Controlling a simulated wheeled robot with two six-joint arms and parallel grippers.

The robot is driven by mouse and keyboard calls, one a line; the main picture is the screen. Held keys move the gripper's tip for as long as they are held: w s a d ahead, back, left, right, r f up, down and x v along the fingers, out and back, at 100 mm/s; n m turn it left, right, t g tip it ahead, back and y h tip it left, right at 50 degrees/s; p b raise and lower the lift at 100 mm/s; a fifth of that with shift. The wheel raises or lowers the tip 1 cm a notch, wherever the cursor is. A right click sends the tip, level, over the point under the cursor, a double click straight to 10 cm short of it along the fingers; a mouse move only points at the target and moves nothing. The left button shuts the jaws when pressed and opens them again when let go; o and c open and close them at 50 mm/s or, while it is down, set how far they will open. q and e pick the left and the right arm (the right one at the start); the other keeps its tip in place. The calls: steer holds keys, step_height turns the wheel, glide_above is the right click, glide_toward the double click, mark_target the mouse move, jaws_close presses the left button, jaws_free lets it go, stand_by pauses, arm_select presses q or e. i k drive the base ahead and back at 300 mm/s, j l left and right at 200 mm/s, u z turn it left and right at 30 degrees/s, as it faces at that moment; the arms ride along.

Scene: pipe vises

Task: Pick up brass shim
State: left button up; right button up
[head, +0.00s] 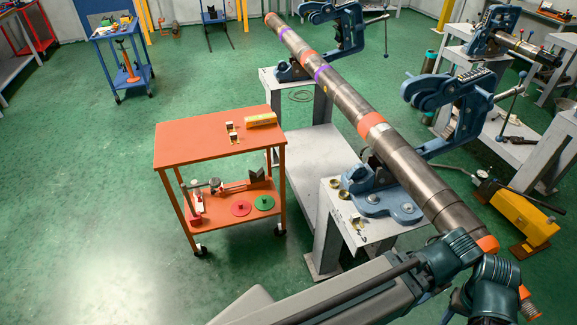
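I cannot tell for certain which small piece is the brass shim. On the orange cart's top lie two small pale-and-brass pieces (232,131) and a yellow bar (260,119) with dark markings. On the grey vise stand, a small brass-and-white piece (357,220) lies near the front corner, and two brass-coloured round cups (339,188) sit by the blue vise base. One of my arms crosses the bottom right, below the vise stand. Neither gripper's fingers can be made out in the head view.
A long steel pipe (345,98) with orange and purple bands runs diagonally through blue vises (375,190). The orange cart (185,140) has a lower shelf with tools and red and green discs. A yellow pump (522,215) stands right. Green floor is open at left.

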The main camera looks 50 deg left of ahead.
mark_target(233, 136)
steer(key=j+u, duration=0.2)
steer(key=u, duration=0.15)
steer(key=i+j+u, duration=0.1)
steer(key=u, duration=0.25)
steer(key=i+j+u, duration=0.25)
steer(key=i+j, duration=0.15)
steer(key=j, duration=0.2)
steer(key=i+j+u, duration=0.2)
steer(key=i+j, duration=0.25)
steer(key=j, duration=0.15)
steer(key=i+j, duration=0.3)
